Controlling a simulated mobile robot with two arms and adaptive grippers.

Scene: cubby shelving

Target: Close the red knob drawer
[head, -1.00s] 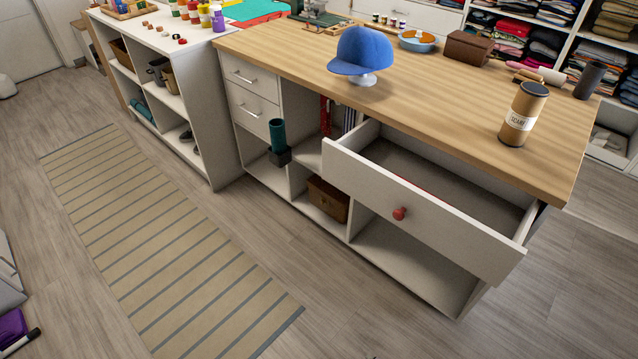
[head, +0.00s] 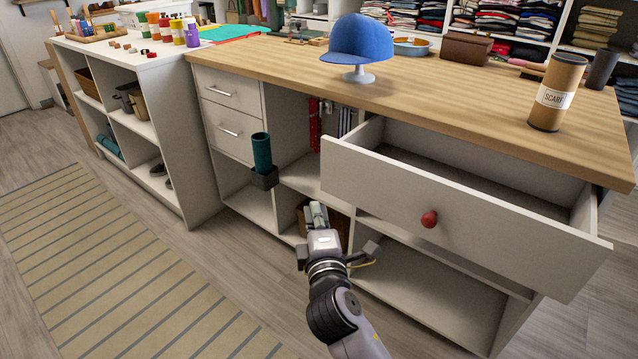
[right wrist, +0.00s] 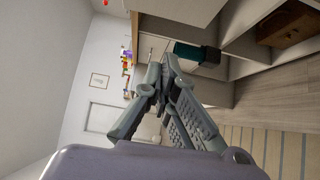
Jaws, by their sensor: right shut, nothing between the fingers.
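The white drawer (head: 500,226) with a red knob (head: 429,219) stands pulled out from under the wooden counter at the right in the head view. Its inside looks empty. My right gripper (head: 316,212) is in front of the shelving, left of the red knob and apart from the drawer front. In the right wrist view its fingers (right wrist: 167,75) are shut with nothing between them. My left gripper is not in view.
The wooden counter (head: 420,92) holds a blue cap (head: 358,40) on a stand and a scarf tube (head: 556,92). A teal cylinder in a dark holder (head: 263,177) sticks out left of my gripper. A striped rug (head: 120,270) lies on the open floor at left.

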